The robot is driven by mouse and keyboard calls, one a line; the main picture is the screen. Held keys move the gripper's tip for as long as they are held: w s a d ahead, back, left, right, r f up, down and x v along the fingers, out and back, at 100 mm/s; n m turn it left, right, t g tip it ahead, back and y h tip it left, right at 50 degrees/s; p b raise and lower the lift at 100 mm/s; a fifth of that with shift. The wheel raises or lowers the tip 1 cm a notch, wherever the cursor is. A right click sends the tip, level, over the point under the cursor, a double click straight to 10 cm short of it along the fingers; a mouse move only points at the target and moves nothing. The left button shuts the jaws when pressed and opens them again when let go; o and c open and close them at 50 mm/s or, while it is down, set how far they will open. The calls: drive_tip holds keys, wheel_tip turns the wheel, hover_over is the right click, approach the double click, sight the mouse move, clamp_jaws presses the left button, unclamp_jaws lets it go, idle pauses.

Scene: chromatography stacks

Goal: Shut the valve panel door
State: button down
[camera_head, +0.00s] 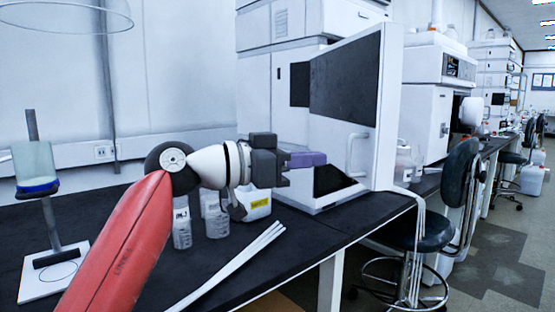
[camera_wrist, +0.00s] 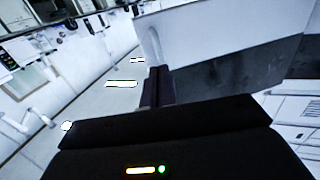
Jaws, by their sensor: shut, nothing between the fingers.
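The valve panel door (camera_head: 340,130) is a white panel with dark areas and a pale loop handle (camera_head: 355,153). It stands swung out at an angle from the white instrument stack (camera_head: 262,90). In the wrist view the door (camera_wrist: 200,35) fills the upper right, with its handle (camera_wrist: 152,45) just beyond the fingers. My gripper (camera_head: 322,159) has purple fingers, is shut and empty, and overlaps the door's face left of the handle. In the wrist view my gripper (camera_wrist: 156,72) points towards the door. Whether it touches the door I cannot tell.
On the black bench (camera_head: 235,258) are clear bottles (camera_head: 216,218), a yellow-labelled jug (camera_head: 257,203) and white tubing (camera_head: 235,265). A stand (camera_head: 45,225) is at left.

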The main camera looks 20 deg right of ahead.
drive_tip(key=shift+d, duration=2.1)
drive_tip(key=shift+d+f, duration=0.1)
